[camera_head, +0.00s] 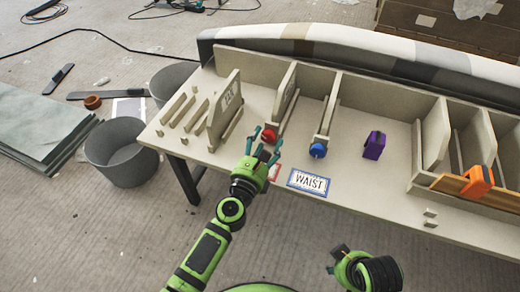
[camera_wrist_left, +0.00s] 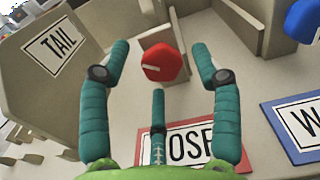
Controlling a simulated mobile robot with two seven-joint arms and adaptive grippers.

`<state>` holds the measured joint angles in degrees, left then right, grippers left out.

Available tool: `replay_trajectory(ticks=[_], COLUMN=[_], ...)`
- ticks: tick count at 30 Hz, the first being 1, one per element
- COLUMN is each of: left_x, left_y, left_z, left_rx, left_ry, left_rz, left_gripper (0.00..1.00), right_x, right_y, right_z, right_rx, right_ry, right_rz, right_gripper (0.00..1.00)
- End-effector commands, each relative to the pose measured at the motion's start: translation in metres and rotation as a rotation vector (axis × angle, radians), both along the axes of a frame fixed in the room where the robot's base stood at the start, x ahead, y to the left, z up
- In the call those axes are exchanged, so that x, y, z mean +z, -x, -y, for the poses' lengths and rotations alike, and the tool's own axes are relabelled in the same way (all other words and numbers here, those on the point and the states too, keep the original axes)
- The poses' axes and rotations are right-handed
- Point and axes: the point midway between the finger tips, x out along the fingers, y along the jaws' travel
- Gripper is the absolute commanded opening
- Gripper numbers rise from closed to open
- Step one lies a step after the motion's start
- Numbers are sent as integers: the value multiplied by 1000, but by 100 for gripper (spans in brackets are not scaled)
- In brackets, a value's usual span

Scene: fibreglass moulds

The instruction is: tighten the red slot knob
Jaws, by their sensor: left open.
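The red slot knob (camera_head: 268,135) sits at the front end of a slot in the bench, by the tan divider panels. In the left wrist view the knob (camera_wrist_left: 164,62) is faceted, with a pale line across its face. My left gripper (camera_head: 267,143) is open, with teal fingers spread around the knob. In the left wrist view, one finger of the gripper (camera_wrist_left: 160,58) is on each side and a third is below, all apart from it. The red-bordered NOSE label (camera_wrist_left: 190,145) is partly hidden by the gripper.
A blue knob (camera_head: 318,150), a purple clamp (camera_head: 374,145) and an orange clamp (camera_head: 477,181) are farther right on the bench. A WAIST label (camera_head: 310,182) lies at the front edge. The TAIL panel (camera_wrist_left: 55,50) stands close on the left. Grey bins (camera_head: 122,152) stand on the floor.

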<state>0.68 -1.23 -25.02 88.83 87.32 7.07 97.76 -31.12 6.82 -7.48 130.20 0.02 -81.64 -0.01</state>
Motion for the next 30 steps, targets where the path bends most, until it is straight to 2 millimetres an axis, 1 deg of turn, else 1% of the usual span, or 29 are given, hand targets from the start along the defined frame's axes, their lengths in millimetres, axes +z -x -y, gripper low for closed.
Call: replay_trajectory(ticks=[5,12,15,18,24,30], left_x=[-2,-1,-1,0,1,1], left_y=[22,72,89,101,111,111], left_z=[-7,-24,-29,-33,-36,-36], left_rx=[2,-1,-2,0,1,1], left_ry=[2,-5,-4,-3,1,1], left_rz=[-4,0,0,1,2,3], left_gripper=[64,64,64,64,64,64], right_x=[-1,-2,-2,-2,-3,-3], right_y=[2,3,3,3,3,3], right_z=[0,0,0,0,0,0], right_rx=[-2,-3,-4,-4,-4,-4], right_ry=[-1,0,-2,-1,-1,-1], right_rz=[-5,-8,-8,-9,-9,-10], right_gripper=[40,40,40,40,40,40])
